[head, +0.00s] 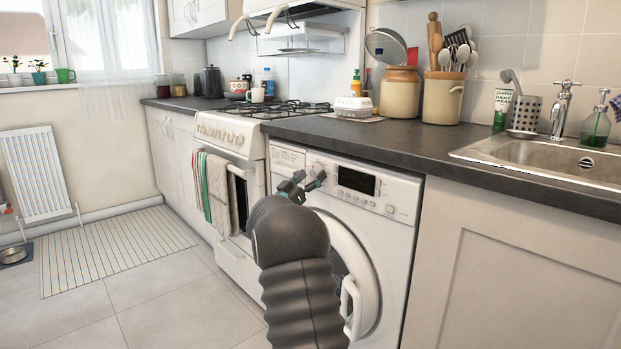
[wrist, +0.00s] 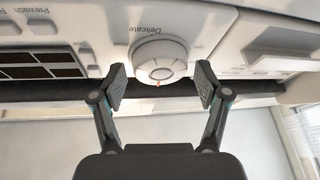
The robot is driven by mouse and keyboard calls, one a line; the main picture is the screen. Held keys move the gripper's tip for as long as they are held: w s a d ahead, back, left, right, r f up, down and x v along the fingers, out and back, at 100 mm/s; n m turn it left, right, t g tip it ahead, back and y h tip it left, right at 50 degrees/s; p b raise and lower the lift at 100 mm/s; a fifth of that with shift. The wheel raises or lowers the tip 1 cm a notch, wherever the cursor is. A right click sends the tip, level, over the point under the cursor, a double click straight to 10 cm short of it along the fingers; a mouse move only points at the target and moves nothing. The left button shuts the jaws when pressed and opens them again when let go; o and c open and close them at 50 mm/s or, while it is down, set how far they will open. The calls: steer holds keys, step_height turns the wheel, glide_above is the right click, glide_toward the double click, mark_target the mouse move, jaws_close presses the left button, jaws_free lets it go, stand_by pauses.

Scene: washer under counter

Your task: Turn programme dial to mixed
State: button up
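The white washing machine (head: 385,215) stands under the counter, with its control panel along the top. In the wrist view, the round white programme dial (wrist: 160,58) sits at upper middle, with a small red mark at its lower edge. In the head view, my gripper (head: 308,181) is at the panel, and my arm hides part of the machine's front.
The dark display (head: 357,181) is right of my gripper in the head view. The round door (head: 362,285) is below the panel. The dark worktop (head: 400,148) overhangs the machine. The cooker (head: 228,130) with hanging towels stands to the left.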

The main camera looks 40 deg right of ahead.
steer(key=c, duration=0.8)
steer(key=shift+o, duration=0.3)
steer(key=shift+f+m+b, duration=0.1)
steer(key=shift+m+b, duration=0.2)
steer(key=m+g+b, duration=0.1)
steer(key=m+b, duration=0.1)
steer(key=shift+f+m, duration=0.15)
steer(key=shift+m, duration=0.15)
steer(key=m+g+b, duration=0.1)
steer(key=m, duration=0.1)
steer(key=m+g+h+b, duration=0.1)
steer(key=m, duration=0.1)
steer(key=shift+w+g, duration=0.15)
steer(key=shift+g, duration=0.25)
steer(key=m+g, duration=0.2)
steer(key=m, duration=0.2)
steer(key=m+g+b, duration=0.1)
steer(key=m+g, duration=0.1)
steer(key=m, duration=0.2)
steer(key=shift+w+r+g+y, duration=0.2)
steer(key=shift+g+y, duration=0.1)
steer(key=shift+y, duration=0.1)
steer(key=m+g+y+p, duration=0.1)
steer(key=m, duration=0.3)
steer(key=shift+r+g, duration=0.1)
steer(key=shift+g, duration=0.3)
steer(key=shift+m+g+y+p, duration=0.45)
steer(key=shift+m+y, duration=0.15)
steer(key=shift+m, duration=1)
